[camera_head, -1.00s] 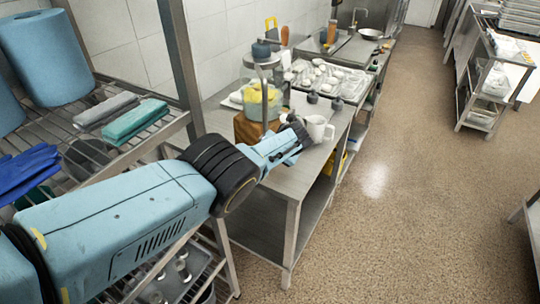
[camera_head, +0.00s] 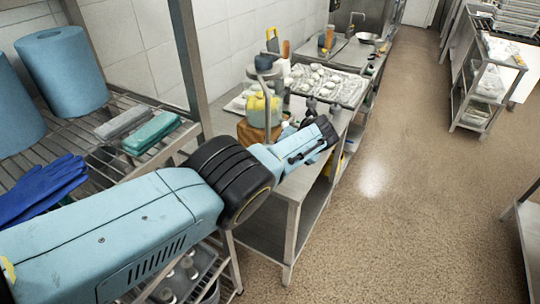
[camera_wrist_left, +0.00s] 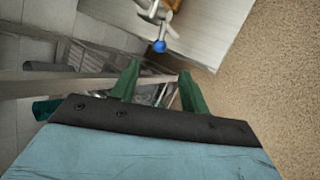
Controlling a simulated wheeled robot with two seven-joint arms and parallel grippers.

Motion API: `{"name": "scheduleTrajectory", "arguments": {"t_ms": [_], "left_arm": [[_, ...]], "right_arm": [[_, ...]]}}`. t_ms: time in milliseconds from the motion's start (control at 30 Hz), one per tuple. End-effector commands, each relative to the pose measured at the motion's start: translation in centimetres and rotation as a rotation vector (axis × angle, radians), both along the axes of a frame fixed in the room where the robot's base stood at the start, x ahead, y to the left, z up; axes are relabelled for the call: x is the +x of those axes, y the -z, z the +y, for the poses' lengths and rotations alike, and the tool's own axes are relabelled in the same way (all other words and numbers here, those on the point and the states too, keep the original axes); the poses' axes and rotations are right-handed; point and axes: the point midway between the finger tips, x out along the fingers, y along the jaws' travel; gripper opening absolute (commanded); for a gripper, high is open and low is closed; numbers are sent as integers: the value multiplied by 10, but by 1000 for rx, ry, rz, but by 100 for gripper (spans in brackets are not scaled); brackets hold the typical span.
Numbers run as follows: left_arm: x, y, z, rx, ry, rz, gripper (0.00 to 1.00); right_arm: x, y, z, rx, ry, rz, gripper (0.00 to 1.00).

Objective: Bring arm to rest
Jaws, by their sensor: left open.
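My left arm comes in from the left in the head view, past the wire shelf. Its hand (camera_head: 300,146) hangs over the front part of the steel table (camera_head: 262,206); the fingers cannot be made out there. In the left wrist view the two green fingers of my left gripper (camera_wrist_left: 158,70) stand apart with nothing between them. My right arm and gripper are not in view.
The wire shelf at left bears blue rolls (camera_head: 64,72), folded cloths (camera_head: 152,132) and blue gloves (camera_head: 44,186). A yellow-filled container (camera_head: 262,106) and a tray of pale items (camera_head: 322,85) stand on the table. The floor (camera_head: 410,190) right of it is clear.

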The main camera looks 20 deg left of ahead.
Motion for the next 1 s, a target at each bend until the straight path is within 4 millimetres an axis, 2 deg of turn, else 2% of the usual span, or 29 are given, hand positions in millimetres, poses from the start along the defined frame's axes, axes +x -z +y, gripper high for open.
{"name": "scheduleTrajectory", "arguments": {"t_ms": [100, 467, 567, 667, 767, 800, 867, 1000], "left_arm": [[-1, -2, -5, 0, 5, 2, 45], [0, -3, -3, 1, 2, 1, 45], [-2, 5, -3, -11, -8, 0, 45], [-11, 37, -2, -70, -59, -9, 45], [-32, 96, 1, -182, -173, -26, 45], [-43, 125, 2, -237, -234, -35, 45], [-62, 169, 5, -324, -340, -50, 45], [-114, 264, 11, -512, -612, -89, 45]], "right_arm": [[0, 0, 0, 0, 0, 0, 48], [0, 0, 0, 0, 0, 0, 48], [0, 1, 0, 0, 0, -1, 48], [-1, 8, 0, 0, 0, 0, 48], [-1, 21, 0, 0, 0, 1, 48], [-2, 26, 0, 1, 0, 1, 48], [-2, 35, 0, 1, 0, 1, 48], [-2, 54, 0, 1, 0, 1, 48]]}}
